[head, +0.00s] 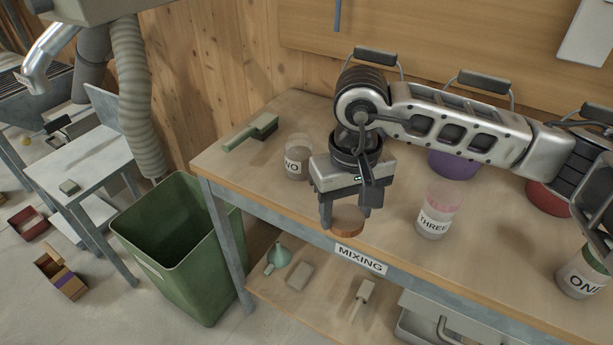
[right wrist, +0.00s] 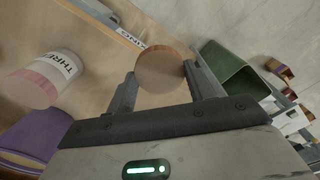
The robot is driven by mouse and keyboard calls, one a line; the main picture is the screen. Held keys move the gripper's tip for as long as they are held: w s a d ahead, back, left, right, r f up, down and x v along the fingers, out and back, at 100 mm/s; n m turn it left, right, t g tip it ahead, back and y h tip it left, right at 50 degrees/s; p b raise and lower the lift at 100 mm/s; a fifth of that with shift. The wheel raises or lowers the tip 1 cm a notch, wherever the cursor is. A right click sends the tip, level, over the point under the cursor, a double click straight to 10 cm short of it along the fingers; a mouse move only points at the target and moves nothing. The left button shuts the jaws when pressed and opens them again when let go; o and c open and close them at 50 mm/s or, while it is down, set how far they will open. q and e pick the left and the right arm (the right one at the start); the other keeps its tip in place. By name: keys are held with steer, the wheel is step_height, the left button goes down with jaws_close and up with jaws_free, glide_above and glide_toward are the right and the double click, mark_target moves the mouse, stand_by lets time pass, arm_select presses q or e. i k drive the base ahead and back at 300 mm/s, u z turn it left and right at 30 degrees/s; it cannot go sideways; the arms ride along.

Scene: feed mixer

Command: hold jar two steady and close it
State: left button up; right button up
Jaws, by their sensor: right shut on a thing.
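Jar two (head: 298,157) is a clear jar with a white label, of which only the last letters face me. It stands upright on the bench, left of my right gripper, and no coloured lid shows on its top. My right gripper (head: 345,212) points down near the bench's front edge, shut on a round brown-orange lid (head: 347,219). In the right wrist view the lid (right wrist: 161,69) sits between the two fingertips. The lid is apart from jar two. My left gripper is not in view.
Jar three (head: 436,215) stands right of my gripper, and jar one (head: 582,275) farther right. A purple container (head: 455,164) is behind my arm. A green brush (head: 252,132) lies at the back left. A green bin (head: 180,245) stands left of the bench (head: 400,250).

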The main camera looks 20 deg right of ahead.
mark_target(299, 148)
steer(key=k, duration=1.45)
steer(key=z, duration=0.2)
steer(key=i, duration=1.9)
steer(key=z, duration=0.25)
